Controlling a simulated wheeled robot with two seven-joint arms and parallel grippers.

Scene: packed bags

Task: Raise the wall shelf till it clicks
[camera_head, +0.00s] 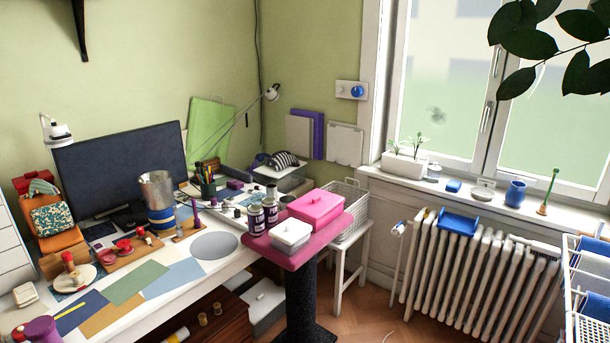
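A pale flat panel (345,144) hangs against the green wall, left of the window and below a switch plate. It looks like a folded-down shelf, but I cannot tell for certain. A purple panel (317,134) and a beige panel (298,138) are beside it on its left. A dark bracket (80,30) is high on the wall at the upper left; any board above it is out of the picture. Neither of my grippers is in view.
A cluttered white desk (243,262) with a monitor (118,168) fills the left. A pink-topped stand (340,228) carries a pink box (316,207) and bottles. A wire basket (345,205) is below the panels. A radiator (480,272) and drying rack (573,290) are right.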

